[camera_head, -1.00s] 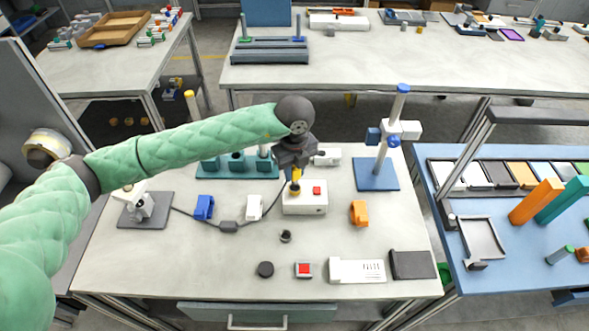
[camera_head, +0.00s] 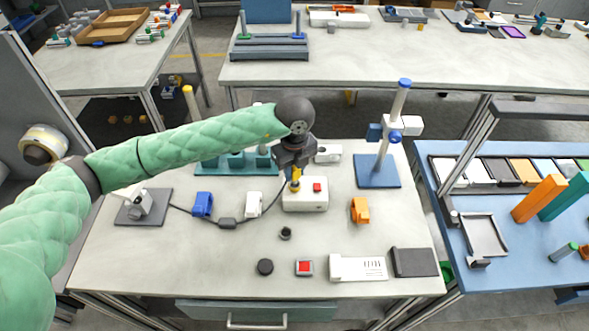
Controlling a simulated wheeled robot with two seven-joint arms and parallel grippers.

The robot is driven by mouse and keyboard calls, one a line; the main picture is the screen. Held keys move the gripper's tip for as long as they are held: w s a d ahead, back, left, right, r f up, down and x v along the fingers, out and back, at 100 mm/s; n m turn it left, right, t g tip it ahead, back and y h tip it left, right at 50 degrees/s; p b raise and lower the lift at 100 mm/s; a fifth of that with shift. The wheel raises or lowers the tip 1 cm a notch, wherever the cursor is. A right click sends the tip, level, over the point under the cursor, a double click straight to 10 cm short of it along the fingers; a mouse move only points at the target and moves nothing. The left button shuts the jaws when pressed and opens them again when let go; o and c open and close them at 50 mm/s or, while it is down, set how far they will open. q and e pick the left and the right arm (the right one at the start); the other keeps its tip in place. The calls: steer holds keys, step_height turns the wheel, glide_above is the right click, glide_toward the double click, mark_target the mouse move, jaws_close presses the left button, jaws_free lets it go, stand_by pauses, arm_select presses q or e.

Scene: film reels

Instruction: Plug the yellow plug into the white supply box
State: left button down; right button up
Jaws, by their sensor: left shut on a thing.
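The white supply box (camera_head: 308,197) sits near the middle of the table, with a red button on its top right. My left gripper (camera_head: 294,174) points down over the box's left part and is shut on the yellow plug (camera_head: 294,185). The plug is upright at the top left of the box; whether it is seated in a socket or only touching cannot be told. My right gripper is not in view.
Blue (camera_head: 203,204), white (camera_head: 254,204) and orange (camera_head: 360,210) clips lie around the box. A blue-based stand (camera_head: 377,171) rises at the right, and a teal rack (camera_head: 236,162) stands behind. A lamp-like device (camera_head: 139,204) is at the left.

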arm_select(q)
steer(key=shift+f+b, duration=1.05)
steer(key=shift+f, duration=0.25)
steer(key=c, duration=1.1)
jaws_free()
step_height(320, 180, up, 6)
steer(key=shift+r+b, duration=0.1)
steer(key=shift+b, duration=1.05)
steer(key=shift+r, duration=0.8)
